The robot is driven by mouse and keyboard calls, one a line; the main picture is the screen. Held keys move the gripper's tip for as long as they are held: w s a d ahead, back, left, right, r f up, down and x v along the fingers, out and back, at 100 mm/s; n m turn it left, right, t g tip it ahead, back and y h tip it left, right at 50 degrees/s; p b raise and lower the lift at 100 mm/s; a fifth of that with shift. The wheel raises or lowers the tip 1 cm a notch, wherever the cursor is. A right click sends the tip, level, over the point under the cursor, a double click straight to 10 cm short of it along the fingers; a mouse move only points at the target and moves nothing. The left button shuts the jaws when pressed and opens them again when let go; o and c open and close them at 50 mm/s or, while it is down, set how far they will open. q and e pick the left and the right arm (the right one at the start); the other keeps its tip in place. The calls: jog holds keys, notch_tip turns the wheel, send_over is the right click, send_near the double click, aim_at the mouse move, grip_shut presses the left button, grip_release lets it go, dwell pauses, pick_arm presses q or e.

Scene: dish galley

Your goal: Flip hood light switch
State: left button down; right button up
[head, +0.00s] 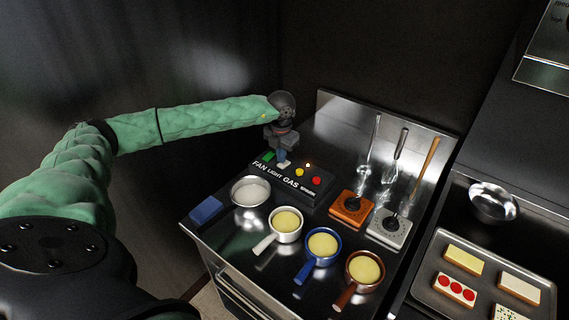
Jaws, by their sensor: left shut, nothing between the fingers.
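A black control box (290,183) labelled FAN, LIGHT and GAS stands on the back left of the steel counter. A green control (268,155) shows at its left end, above FAN. A small pale piece, perhaps the light switch (284,165), shows above LIGHT, directly below my left fingertips. My left gripper (282,158) points down over the box, shut and empty. I cannot tell whether its tips touch the switch, nor which way the switch is set. My right gripper is out of view.
Red (298,173) and yellow (315,181) buttons sit right of the fingers. Utensils (398,150) stand at the back right. A dark wall is close behind.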

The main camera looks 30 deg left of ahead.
aim_at(281, 165)
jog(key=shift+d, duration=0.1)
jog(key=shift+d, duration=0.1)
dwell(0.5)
